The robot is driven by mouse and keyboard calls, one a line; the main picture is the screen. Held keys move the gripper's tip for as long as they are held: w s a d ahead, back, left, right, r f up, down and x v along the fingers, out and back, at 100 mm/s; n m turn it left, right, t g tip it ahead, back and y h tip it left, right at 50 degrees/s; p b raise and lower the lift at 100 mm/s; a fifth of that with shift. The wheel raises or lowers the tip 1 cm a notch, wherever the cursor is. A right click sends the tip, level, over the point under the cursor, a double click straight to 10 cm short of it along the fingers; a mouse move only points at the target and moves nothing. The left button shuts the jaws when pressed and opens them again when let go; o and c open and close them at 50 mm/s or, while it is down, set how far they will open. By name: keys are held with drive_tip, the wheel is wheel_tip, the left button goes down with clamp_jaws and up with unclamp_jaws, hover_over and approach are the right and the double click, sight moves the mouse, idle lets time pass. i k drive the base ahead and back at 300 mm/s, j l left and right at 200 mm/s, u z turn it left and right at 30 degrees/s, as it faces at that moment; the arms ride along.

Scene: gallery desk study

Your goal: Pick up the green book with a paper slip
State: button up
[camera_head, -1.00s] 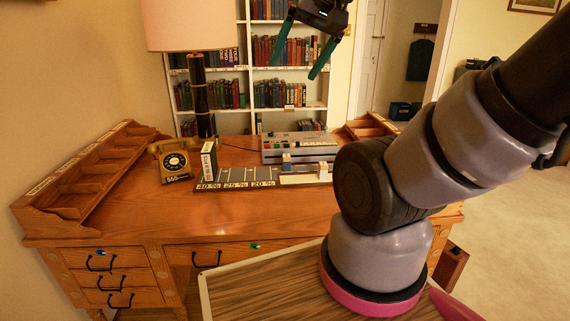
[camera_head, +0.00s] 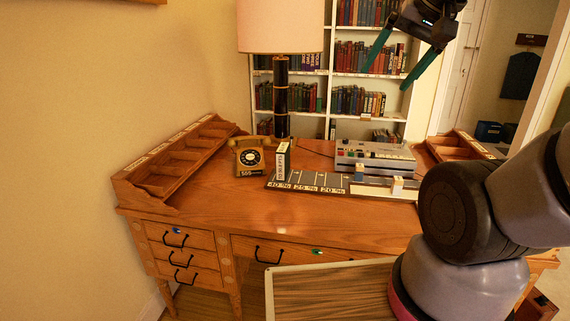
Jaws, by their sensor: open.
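My gripper (camera_head: 386,79) is open and empty, raised at the top right of the head view with its two teal fingers spread and pointing down. In the picture it overlaps the white bookcase (camera_head: 327,100) behind the desk. The bookcase holds rows of red, blue, dark and some greenish books (camera_head: 357,101). These are too small to single out a green book with a paper slip. I see no such book lying on the desk.
The wooden desk (camera_head: 225,200) carries a lamp (camera_head: 282,95), a yellow telephone (camera_head: 250,158), a grey machine with buttons (camera_head: 375,157) and a marked strip (camera_head: 305,184). Wooden racks (camera_head: 180,160) stand at both ends. The desk's front middle is clear.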

sight(283, 154)
drive_tip(key=i+j+z, duration=0.2)
drive_tip(key=i+j, duration=0.15)
drive_tip(key=j, duration=0.3)
drive_tip(key=i+j+z, duration=0.1)
drive_tip(key=j, duration=0.25)
drive_tip(key=i+j+z, duration=0.15)
drive_tip(key=j, duration=0.25)
drive_tip(key=i+j+z, duration=0.1)
drive_tip(key=i+j, duration=0.15)
drive_tip(key=j, duration=0.15)
